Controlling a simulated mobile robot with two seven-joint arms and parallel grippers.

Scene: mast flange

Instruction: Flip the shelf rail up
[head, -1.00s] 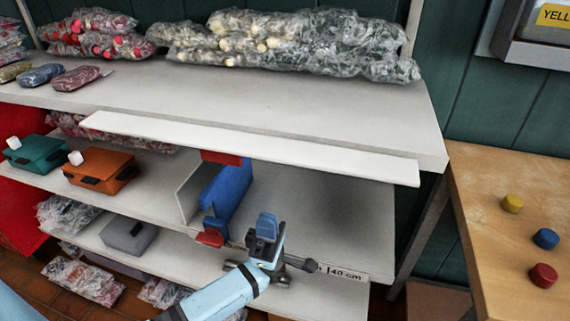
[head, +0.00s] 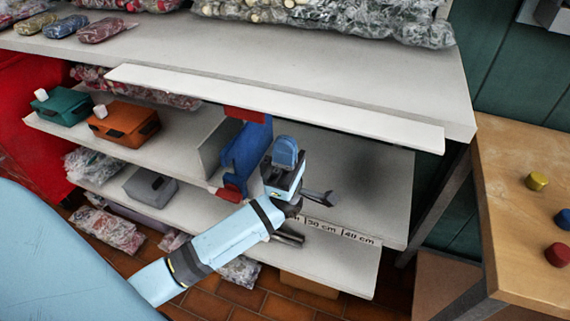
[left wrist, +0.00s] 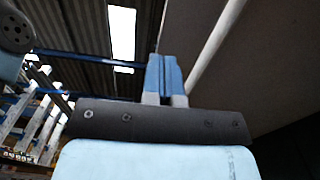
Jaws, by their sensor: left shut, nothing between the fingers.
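The shelf rail (head: 360,119) is a long white strip along the front of the upper shelf, below its front edge. My left gripper (head: 285,148) is shut and empty, with its blue fingertips pointing up. In the head view it shows just below the middle of the rail, with a small gap in the picture. The left wrist view shows the closed blue fingers (left wrist: 164,75) beside a pale strip (left wrist: 215,45), likely the rail, under a dark shelf underside. Contact is not visible. My right gripper is not in view.
A blue piece with red ends (head: 245,150) stands on the middle shelf just left of my gripper. Orange (head: 123,123) and teal (head: 63,105) boxes sit further left. Bagged goods (head: 330,20) lie on the upper shelf. A wooden table (head: 510,190) stands at the right.

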